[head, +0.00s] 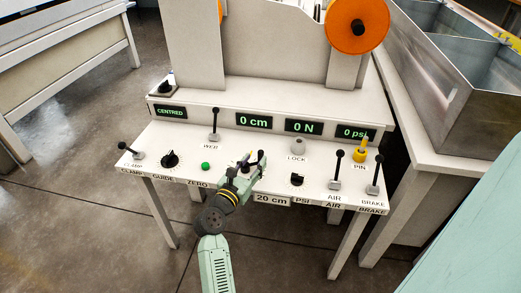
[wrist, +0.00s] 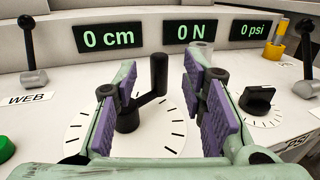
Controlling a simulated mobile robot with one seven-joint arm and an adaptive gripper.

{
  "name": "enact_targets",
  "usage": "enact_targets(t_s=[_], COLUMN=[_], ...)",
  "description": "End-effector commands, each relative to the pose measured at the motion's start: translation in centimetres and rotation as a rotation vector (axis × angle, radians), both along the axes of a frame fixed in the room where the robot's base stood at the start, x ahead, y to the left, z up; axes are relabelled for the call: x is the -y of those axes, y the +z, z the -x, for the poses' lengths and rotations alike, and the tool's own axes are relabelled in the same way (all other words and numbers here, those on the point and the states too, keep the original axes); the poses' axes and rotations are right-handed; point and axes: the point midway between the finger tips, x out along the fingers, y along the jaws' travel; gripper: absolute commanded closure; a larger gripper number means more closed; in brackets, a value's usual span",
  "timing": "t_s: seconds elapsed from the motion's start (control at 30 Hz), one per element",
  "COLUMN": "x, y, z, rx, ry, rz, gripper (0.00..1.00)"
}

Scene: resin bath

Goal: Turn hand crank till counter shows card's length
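The hand crank (wrist: 128,117) has a black hub, a short arm and an upright black handle (wrist: 158,76) over a white tick-marked dial (wrist: 82,137). My gripper (wrist: 165,90) is open, its purple-padded fingers on either side of the handle, with gaps visible. In the head view my gripper (head: 253,161) mostly covers the crank. The length counter (head: 254,121) reads 0 cm; it also shows in the wrist view (wrist: 110,38). The card (head: 272,199) on the panel's front edge reads 20 cm.
Displays read CENTRED (head: 170,112), 0 N (head: 304,127) and 0 psi (head: 356,132). The WEB lever (head: 215,125) and green ZERO button (head: 206,166) are left of the crank. The PSI knob (head: 297,180), LOCK button (head: 297,146), yellow PIN (head: 361,150), and AIR (head: 337,170) and BRAKE (head: 375,175) levers are right.

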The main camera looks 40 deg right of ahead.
Motion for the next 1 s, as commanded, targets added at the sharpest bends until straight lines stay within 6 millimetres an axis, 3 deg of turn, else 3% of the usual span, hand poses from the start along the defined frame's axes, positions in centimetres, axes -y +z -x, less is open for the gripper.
enact_targets(t_s=[0.13, 0.33, 0.7, 1.0], x=[2.6, 4.6, 5.1, 5.1], y=[0.3, 0.2, 0.0, 0.1], z=[-1.2, -2.3, -2.5, -2.5], rx=[0.001, 0.0, -0.001, -0.001], ry=[-0.002, 0.0, 0.002, 0.002], rz=[0.0, 0.001, 0.003, 0.003], gripper=[0.62, 0.62, 0.62, 0.81])
